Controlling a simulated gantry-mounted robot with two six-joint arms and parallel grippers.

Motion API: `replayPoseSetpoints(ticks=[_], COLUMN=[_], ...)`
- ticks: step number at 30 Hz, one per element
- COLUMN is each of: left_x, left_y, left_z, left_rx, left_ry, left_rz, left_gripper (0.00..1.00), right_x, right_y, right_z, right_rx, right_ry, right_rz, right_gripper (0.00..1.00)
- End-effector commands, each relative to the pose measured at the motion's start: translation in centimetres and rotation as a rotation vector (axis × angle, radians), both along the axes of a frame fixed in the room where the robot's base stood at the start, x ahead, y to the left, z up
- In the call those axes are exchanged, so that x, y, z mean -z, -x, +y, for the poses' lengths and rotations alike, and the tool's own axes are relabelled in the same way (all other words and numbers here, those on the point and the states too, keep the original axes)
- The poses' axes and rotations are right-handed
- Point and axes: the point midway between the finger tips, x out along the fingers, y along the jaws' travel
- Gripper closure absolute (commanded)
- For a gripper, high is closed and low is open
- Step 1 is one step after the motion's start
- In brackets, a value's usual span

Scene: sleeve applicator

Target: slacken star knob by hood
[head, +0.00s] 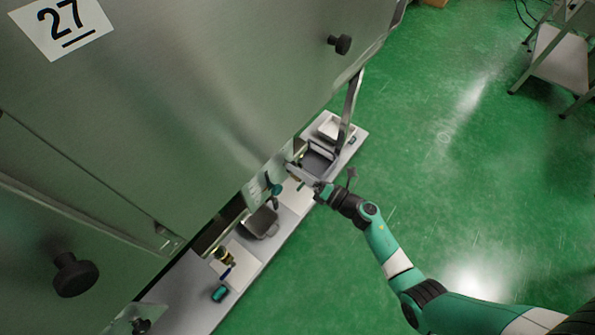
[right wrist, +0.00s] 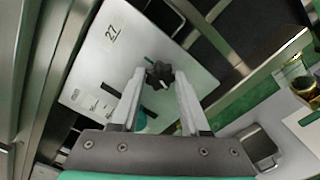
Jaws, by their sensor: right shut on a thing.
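A black star knob (right wrist: 159,75) sits on a pale plate (right wrist: 95,75) marked 27 in the right wrist view. My right gripper (right wrist: 160,82) has a finger on each side of the knob and is shut on it. In the head view the right gripper (head: 292,168) reaches in under the edge of the large steel hood (head: 200,90); the knob it holds cannot be made out there. My left gripper is not in view.
Below the hood runs a grey bench (head: 185,290) with a dark tray (head: 262,222), a grey bin (head: 318,160) and a teal item (head: 219,293). Other black knobs (head: 75,273) stick out of the hood. Green floor on the right is clear up to a shelf cart (head: 560,55).

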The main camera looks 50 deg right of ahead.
Motion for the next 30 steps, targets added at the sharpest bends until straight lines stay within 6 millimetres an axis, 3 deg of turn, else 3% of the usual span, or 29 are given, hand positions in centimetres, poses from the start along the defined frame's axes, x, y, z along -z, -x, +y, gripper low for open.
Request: replayPoseSetpoints(ticks=[13, 30], left_x=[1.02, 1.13], left_y=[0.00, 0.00], left_z=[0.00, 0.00], left_rx=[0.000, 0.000], left_ry=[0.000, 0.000], left_rz=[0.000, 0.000], left_gripper=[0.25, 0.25], right_x=[0.03, -0.07], right_y=[-0.01, -0.02], right_z=[-0.02, -0.01], right_rx=[0.001, 0.000], right_ry=[0.272, 0.325], right_rz=[-0.028, -0.035], right_gripper=[1.00, 1.00])
